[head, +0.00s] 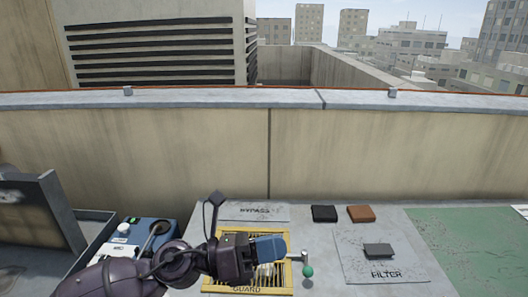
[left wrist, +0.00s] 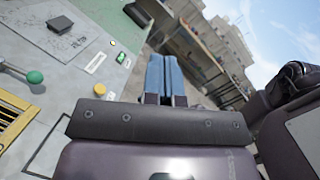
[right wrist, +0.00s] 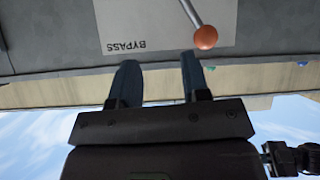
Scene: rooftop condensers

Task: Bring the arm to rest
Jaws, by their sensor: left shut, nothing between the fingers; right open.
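My left arm comes in from the left in the head view. Its gripper (head: 268,248) has blue fingers pressed together, above the yellow GUARD grate (head: 287,292). In the left wrist view the closed fingers (left wrist: 164,72) hold nothing and point past the panel's edge. A lever with a green knob (head: 307,271) is just right of the fingers; the knob also shows in the left wrist view (left wrist: 34,77). My right gripper (right wrist: 157,75) is open and empty, near the BYPASS plate (right wrist: 150,25) and a lever with an orange knob (right wrist: 205,37). It is not seen in the head view.
A black block (head: 324,213) and a brown block (head: 361,213) lie at the panel's back. A dark block (head: 378,250) sits on the FILTER plate (head: 411,263). A blue device (head: 148,233) is at left, a green mat (head: 465,245) at right. A parapet wall (head: 370,150) stands behind.

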